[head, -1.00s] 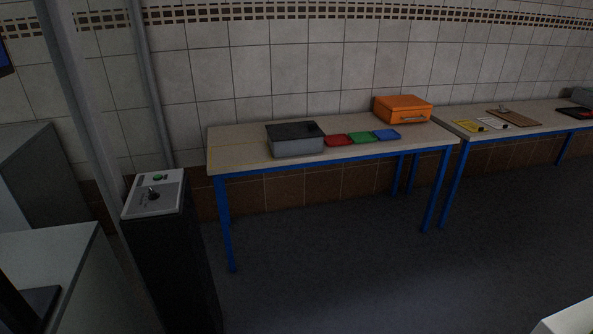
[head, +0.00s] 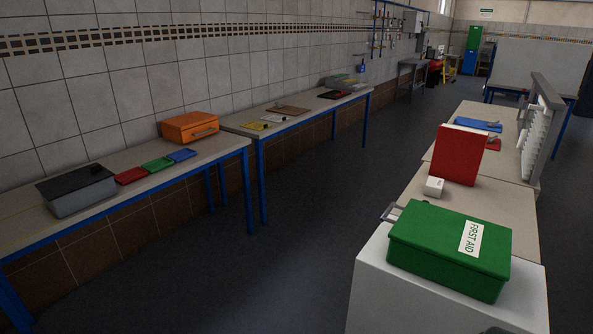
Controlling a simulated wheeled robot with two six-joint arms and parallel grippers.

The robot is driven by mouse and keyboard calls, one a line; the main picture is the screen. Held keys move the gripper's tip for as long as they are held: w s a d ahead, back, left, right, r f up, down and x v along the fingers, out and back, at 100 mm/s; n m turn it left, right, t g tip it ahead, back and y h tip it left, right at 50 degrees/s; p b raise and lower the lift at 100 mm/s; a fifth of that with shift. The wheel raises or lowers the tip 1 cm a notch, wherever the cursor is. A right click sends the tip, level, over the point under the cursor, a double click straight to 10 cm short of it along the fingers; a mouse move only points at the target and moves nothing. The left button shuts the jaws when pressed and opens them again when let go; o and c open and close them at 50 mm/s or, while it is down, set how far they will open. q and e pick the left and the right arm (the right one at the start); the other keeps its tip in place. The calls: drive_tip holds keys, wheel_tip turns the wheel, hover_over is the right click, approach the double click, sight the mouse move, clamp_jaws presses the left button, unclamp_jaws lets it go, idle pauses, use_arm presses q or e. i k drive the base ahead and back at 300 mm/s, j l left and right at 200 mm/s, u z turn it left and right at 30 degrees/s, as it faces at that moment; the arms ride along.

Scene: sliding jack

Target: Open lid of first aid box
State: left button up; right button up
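The green first aid box (head: 440,262) sits on a white stand (head: 445,300) at the lower right of the head view. Its lid (head: 435,230) is shut and carries a white label (head: 471,239) reading FIRST AID. A grey handle or latch (head: 391,212) shows at the box's far left side; I cannot tell what it belongs to. Neither of my grippers is clearly in view. A dark shape at the bottom edge is too cut off to identify.
A bench behind the box holds a red upright panel (head: 458,154) and a small white block (head: 433,187). Tables along the left wall hold a grey box (head: 80,197), an orange case (head: 189,128) and coloured trays (head: 157,164). The floor (head: 290,215) between is clear.

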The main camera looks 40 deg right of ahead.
sight(481, 246)
drive_tip(key=z, duration=1.25)
drive_tip(key=i+j+z, duration=0.15)
drive_tip(key=z, duration=0.25)
drive_tip(key=i+j+z, duration=0.1)
drive_tip(key=j+z, duration=0.55)
drive_tip(key=z, duration=0.15)
drive_tip(key=i+j+z, duration=0.1)
drive_tip(key=j+z, duration=0.3)
drive_tip(key=i+j, duration=0.1)
drive_tip(key=j, duration=0.25)
drive_tip(key=i+j+z, duration=0.1)
drive_tip(key=j, duration=0.25)
drive_tip(key=i+j, duration=0.15)
drive_tip(key=j, duration=0.2)
drive_tip(key=i, duration=0.2)
drive_tip(key=z, duration=0.05)
